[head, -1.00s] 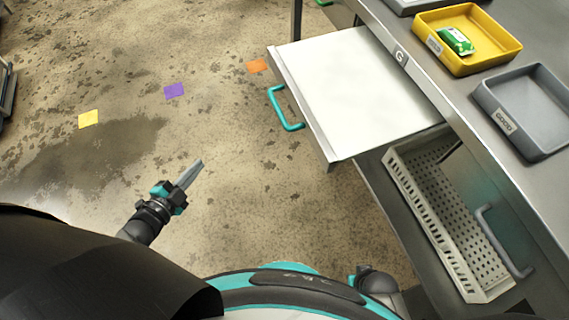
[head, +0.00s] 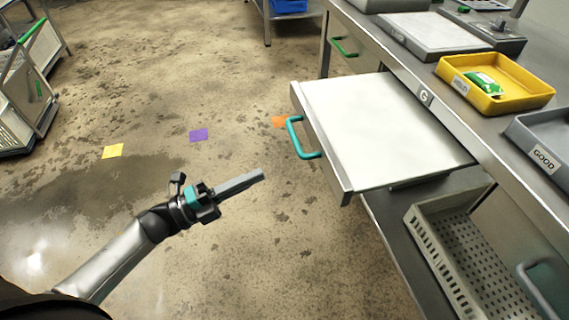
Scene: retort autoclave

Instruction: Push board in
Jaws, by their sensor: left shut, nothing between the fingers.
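The white board (head: 385,125) sticks out of the steel bench under the "G" label, over the floor. A teal handle (head: 298,138) is on its front edge. My left gripper (head: 262,174) is shut and empty. It is in the air left of the board and nearer to me, with its fingers pointing right toward the board's front edge, apart from board and handle. My right gripper is not in view.
A grey perforated basket (head: 424,245) stands on the shelf below the board. Another green-handled drawer (head: 355,60) is further back. Open floor lies left of the board.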

